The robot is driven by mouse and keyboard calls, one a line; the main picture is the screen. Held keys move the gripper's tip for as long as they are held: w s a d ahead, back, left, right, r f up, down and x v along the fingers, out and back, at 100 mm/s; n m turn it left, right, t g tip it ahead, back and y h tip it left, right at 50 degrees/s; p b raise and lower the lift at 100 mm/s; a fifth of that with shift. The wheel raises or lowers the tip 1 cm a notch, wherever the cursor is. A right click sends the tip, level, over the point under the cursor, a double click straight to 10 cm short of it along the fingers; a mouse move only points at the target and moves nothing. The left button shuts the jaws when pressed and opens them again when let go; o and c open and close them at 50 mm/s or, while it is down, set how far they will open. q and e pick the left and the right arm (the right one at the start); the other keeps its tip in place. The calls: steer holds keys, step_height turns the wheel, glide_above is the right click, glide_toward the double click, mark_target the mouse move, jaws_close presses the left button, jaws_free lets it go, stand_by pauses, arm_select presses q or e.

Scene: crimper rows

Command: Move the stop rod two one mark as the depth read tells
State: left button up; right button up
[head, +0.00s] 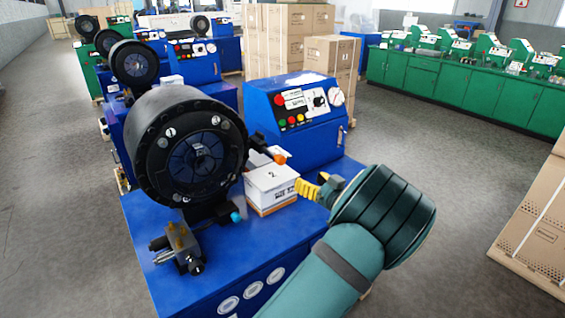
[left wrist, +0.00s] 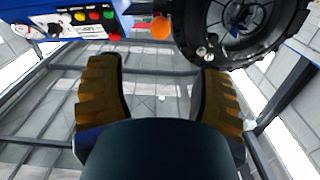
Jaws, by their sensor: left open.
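The crimper's black round head (head: 192,147) stands on a blue cabinet. A thin dark rod with an orange tip (head: 280,158) sticks out from its right side and looks like the stop rod. The orange tip (left wrist: 161,28) also shows in the left wrist view, ahead of and apart from the fingers. Marks on the rod are too small to tell. My left gripper (head: 317,188), with yellow fingers, is right of the tip and a little lower. In the left wrist view its fingers (left wrist: 158,68) are spread with nothing between them. My right gripper is out of view.
A white box (head: 272,187) marked 2 sits on the cabinet below the rod. A blue control box (head: 296,125) with buttons and a round dial (head: 336,97) stands behind. A teal knob (head: 236,217) is below the head. The cabinet top (head: 290,240) is clear in front of the white box.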

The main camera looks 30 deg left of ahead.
mark_target(283, 161)
arm_select(q)
steer(key=p+x, duration=0.2)
steer(key=x, duration=1.2)
steer(key=shift+d, duration=0.1)
jaws_close()
